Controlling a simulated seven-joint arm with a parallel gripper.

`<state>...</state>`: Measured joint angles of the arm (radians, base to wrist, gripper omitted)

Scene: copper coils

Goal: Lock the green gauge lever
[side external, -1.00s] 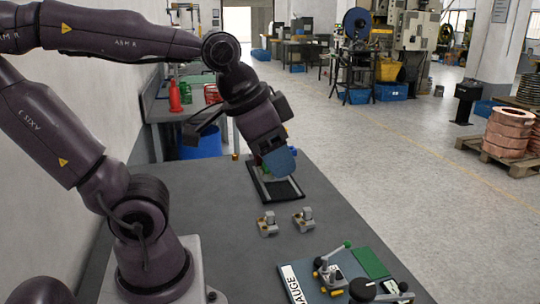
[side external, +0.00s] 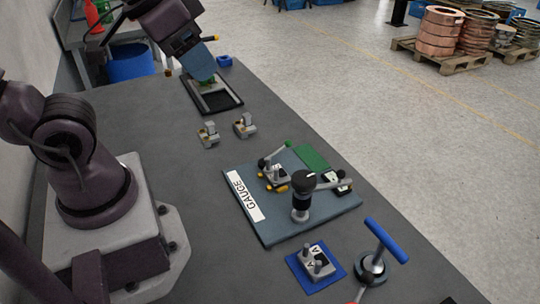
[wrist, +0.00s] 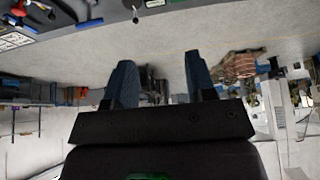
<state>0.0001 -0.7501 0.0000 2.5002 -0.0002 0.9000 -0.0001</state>
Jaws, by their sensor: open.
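The gauge lever stands on a blue-grey plate (side external: 268,228) labelled GAUGE. Its clamp (side external: 277,174) has a slanted arm ending in a green knob (side external: 288,144), pointing up and right in the side view. My gripper (side external: 202,76) is well away from it, at the far end of the black-framed tray (side external: 222,108). Something green shows just under the gripper there; I cannot tell whether they touch. In the wrist view my gripper (wrist: 160,78) has its two blue fingers wide apart with nothing between them. The wrist view shows part of the white label (wrist: 14,41) at top left.
Two small metal blocks (side external: 208,134) (side external: 244,125) lie between tray and plate. A blue T-handle (side external: 385,239) and a blue-based block (side external: 317,262) stand in front. Bare table lies left of the plate.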

